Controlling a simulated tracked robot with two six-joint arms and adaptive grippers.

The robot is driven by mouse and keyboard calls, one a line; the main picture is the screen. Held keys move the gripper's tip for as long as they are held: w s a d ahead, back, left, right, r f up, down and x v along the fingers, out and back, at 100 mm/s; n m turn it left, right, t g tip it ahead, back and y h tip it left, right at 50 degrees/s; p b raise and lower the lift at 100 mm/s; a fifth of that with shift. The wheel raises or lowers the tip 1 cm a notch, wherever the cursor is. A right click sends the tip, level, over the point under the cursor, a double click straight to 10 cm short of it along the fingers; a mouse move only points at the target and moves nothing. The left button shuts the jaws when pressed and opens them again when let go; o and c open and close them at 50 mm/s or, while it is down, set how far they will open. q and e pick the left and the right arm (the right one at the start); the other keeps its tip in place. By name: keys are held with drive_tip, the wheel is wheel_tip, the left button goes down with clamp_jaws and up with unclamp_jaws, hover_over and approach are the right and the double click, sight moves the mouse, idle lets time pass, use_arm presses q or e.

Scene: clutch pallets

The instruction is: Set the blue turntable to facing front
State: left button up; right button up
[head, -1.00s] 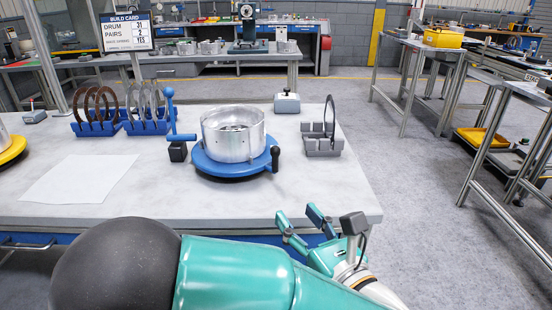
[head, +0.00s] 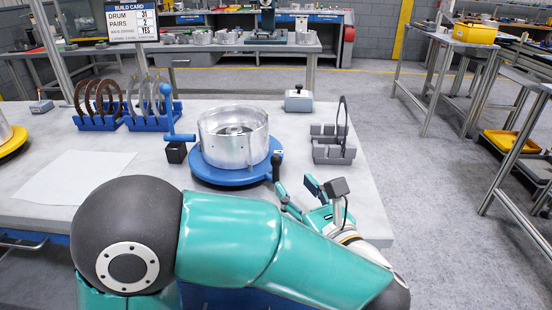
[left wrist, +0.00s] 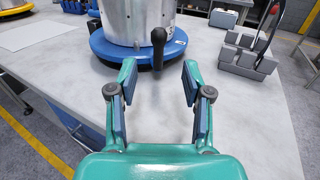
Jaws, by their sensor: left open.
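The blue turntable (head: 215,176) sits on the white-grey table with a silver drum (head: 233,137) upright on it. A black knob handle (head: 277,166) stands up at its right edge, by a small white label. In the left wrist view the turntable (left wrist: 110,52) is ahead, and the black handle (left wrist: 158,46) is centred between and just beyond the fingertips. My left gripper (head: 298,193) is open and empty, in front and to the right of the turntable; it also shows in the left wrist view (left wrist: 158,72). I see no contact with the handle. My right gripper is not in view.
A blue lever on a black block (head: 176,152) stands left of the turntable. Blue racks (head: 100,123) hold brown and grey rings. A grey rack (head: 332,150) with a dark ring stands to the right. A white sheet (head: 75,178) lies left. A yellow turntable (head: 12,143) is at the far left.

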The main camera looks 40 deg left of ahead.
sight(279, 166)
use_arm(q)
drive_tip(key=p+x, duration=0.1)
drive_tip(key=x, duration=0.8)
drive_tip(key=shift+a, duration=0.3)
drive_tip(key=shift+c, duration=0.4)
clamp_jaws()
